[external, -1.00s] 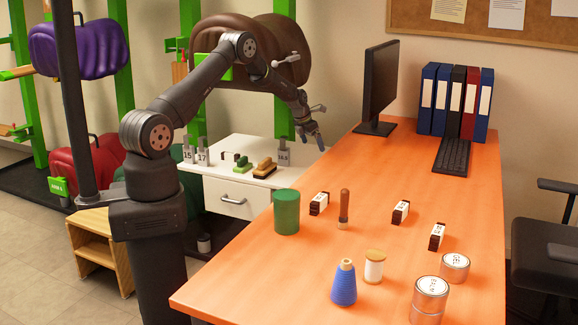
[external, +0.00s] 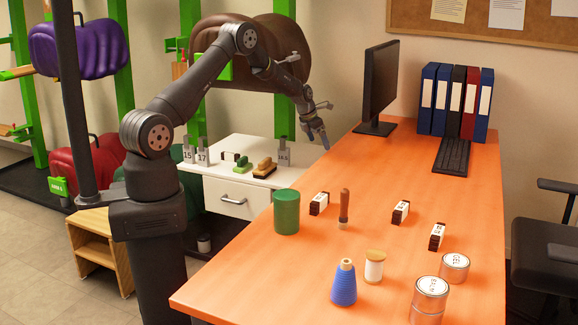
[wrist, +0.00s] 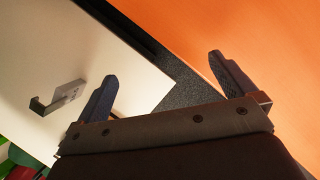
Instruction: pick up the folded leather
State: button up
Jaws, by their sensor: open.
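I see no single item that is plainly the folded leather. Three small dark brown blocks with white labels lie on the orange table and could be folded pieces: one at the left (external: 319,203), one in the middle (external: 400,212) and one nearer the front right (external: 437,236). My gripper (external: 322,140) is above the table's left edge near the white drawer cabinet, well behind these blocks. In the wrist view my gripper (wrist: 164,88) has its two fingers spread wide with nothing between them. None of the labelled blocks shows there.
On the orange table (external: 290,262) stand a green canister (external: 286,212), a wooden-handled tool (external: 344,207), a blue thread cone (external: 344,284), a cream spool (external: 374,267) and two tins (external: 430,298). A monitor (external: 381,85) stands behind. The white cabinet (external: 225,182) holds brushes and numbered metal pieces.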

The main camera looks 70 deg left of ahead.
jog(key=s+d+r+m+h, duration=0.15)
jog(key=d+r, duration=0.35)
jog(key=d, duration=0.5)
notch_tip(320, 180, up, 8)
jog(key=m+g+h, duration=0.2)
jog(key=m+h, duration=0.1)
jog(key=m, duration=0.7)
send_over(319, 197)
jog(key=s+a, duration=0.4)
jog(key=a, duration=0.1)
jog(key=shift+y, duration=0.25)
jog(key=x, duration=0.7)
jog(key=w+x, duration=0.1)
jog(key=x, duration=0.3)
jog(key=shift+d, duration=0.25)
jog(key=shift+x, duration=2.75)
jog(key=shift+a, duration=0.15)
jog(key=c, duration=0.7)
jog(key=shift+t, duration=0.3)
jog(key=shift+c, duration=0.5)
